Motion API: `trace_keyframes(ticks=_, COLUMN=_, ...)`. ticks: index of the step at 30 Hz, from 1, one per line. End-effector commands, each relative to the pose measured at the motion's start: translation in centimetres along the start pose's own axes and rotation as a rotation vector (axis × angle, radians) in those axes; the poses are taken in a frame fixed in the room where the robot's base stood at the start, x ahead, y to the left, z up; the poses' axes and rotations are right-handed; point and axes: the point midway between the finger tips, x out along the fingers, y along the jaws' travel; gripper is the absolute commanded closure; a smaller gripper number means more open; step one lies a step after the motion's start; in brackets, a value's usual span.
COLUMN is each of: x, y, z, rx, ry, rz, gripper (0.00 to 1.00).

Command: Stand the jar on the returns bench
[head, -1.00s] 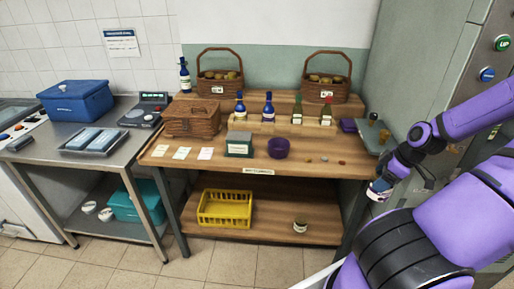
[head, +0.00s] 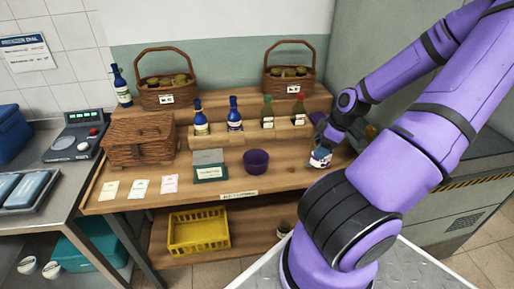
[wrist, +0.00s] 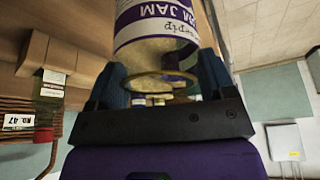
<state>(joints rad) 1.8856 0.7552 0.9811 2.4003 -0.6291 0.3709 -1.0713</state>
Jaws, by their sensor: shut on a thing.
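A jam jar with a white and purple label (head: 320,158) is in my gripper (head: 325,147), over the right part of the wooden bench top (head: 225,203). I cannot tell whether its base touches the wood. In the wrist view the jar (wrist: 160,38) sits between the two fingers of my gripper (wrist: 163,82), its label text upside down in the picture. The bench has a small name strip on its front edge, too small to read surely. My arm hides the bench's right end.
A purple bowl (head: 256,162) stands left of the jar. Bottles, including a blue one (head: 234,114), line a riser behind, with two handled baskets (head: 166,95) above. A wicker hamper (head: 139,142), cards and a grey-green box (head: 209,166) fill the left. A yellow crate (head: 198,232) is below.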

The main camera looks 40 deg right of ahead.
Motion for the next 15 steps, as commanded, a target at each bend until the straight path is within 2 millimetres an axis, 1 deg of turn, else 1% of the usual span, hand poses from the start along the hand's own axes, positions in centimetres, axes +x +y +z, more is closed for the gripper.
trace_keyframes(ticks=1, x=0.4, y=0.6, z=-0.8, rx=-0.005, ry=0.0, rz=0.0, gripper=0.53)
trace_keyframes(ticks=15, x=4.2, y=6.1, z=-7.6, rx=-0.005, ry=0.001, rz=0.0, gripper=0.53)
